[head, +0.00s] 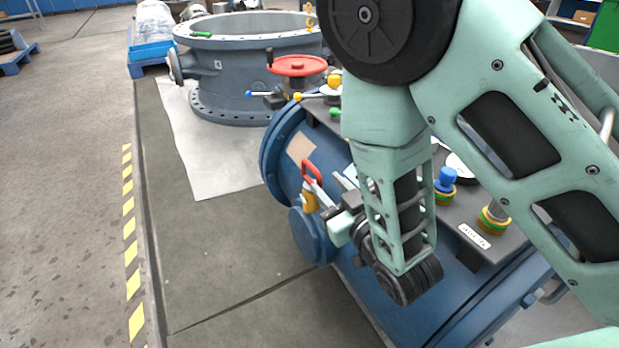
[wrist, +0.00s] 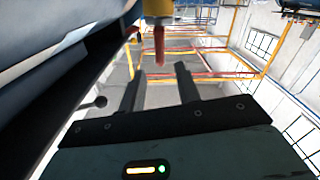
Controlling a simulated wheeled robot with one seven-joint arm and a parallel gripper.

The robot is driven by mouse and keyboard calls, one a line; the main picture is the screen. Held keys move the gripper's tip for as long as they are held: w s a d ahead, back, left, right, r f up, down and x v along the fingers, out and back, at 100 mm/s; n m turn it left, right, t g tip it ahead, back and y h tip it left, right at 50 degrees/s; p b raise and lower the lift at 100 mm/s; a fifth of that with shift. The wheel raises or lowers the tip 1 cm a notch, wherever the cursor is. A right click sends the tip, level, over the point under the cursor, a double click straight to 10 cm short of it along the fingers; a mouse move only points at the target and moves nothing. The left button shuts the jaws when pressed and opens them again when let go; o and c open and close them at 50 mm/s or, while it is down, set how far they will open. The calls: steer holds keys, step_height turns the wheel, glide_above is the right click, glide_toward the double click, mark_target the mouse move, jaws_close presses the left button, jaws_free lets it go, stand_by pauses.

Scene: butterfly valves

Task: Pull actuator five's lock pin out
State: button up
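My gripper (head: 332,190) is in front of the blue valve body in the head view. In the wrist view its two dark fingers (wrist: 160,86) are apart with nothing between their tips. A yellow part with a red, rod-like end (wrist: 158,45) shows just beyond the fingers, roughly in line with the gap. In the head view a red loop handle (head: 312,172) and a yellow part (head: 309,201) are just left of the fingers. I cannot tell whether these are actuator five's lock pin. The label (head: 474,237) on the panel is too small to read.
The blue valve body (head: 290,165) carries a dark panel with a blue knob (head: 446,180) and a yellow-green fitting (head: 492,219). A red handwheel (head: 299,66) and large grey flanged ring (head: 240,105) stand behind. My arm hides part of the panel. Floor at left is clear.

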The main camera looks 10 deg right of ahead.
mark_target(305, 160)
steer(key=b+x, duration=0.1)
steer(key=x, duration=0.7)
steer(key=shift+w+a, duration=0.1)
steer(key=shift+w, duration=0.15)
jaws_close()
